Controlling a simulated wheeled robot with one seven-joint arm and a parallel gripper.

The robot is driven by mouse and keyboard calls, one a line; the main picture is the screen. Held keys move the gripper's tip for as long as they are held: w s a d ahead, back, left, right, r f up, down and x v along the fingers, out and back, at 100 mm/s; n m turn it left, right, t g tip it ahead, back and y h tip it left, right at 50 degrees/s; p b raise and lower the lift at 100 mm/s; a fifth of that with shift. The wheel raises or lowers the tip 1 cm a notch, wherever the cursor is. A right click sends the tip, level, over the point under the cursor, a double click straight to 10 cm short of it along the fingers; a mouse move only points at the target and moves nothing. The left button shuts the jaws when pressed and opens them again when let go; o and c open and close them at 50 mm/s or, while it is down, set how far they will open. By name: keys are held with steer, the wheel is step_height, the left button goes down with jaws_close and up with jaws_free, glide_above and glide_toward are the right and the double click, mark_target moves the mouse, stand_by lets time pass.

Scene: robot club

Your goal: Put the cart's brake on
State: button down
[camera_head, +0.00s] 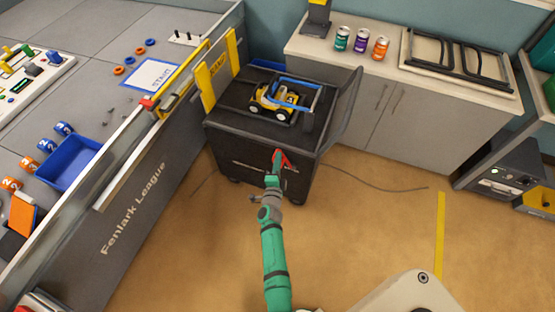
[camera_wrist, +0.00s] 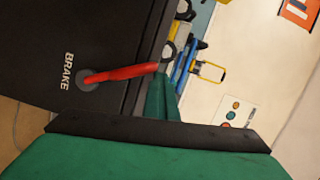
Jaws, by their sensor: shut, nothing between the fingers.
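The dark cart (camera_head: 228,140) stands beside the game table, with a small yellow-and-blue robot (camera_head: 284,97) on top. Its red brake lever (camera_head: 282,160) is on the face toward me. In the wrist view the red lever (camera_wrist: 125,73) runs from a round pivot near the word BRAKE to the cart's top edge. My gripper (camera_head: 274,164) is at the lever in the head view. In the wrist view its green fingertips (camera_wrist: 161,98) are shut and empty, close beside the lever's free end; I cannot tell whether they touch.
The game table (camera_head: 120,200) with a blue bin (camera_head: 68,165) is on the left. A yellow sign board (camera_head: 218,70) stands between table and cart. A cabinet (camera_head: 375,105) with several cans is behind right.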

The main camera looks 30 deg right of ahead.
steer(key=shift+w+a, duration=0.3)
steer(key=s+a+r+n+y, duration=0.3)
steer(key=s+a+r+n, duration=0.4)
steer(key=s+a, duration=0.4)
steer(key=s+a+r+n+t+y, duration=0.1)
steer(key=s+a+r+n+y, duration=0.3)
steer(key=s, duration=1.2)
steer(key=s+a+r+n+y, duration=0.4)
steer(key=s+a+r+n, duration=0.6)
steer(key=a, duration=0.8)
steer(key=s+n, duration=0.3)
steer(key=s, duration=0.1)
steer(key=shift+s+t, duration=0.3)
steer(key=shift+t, duration=0.1)
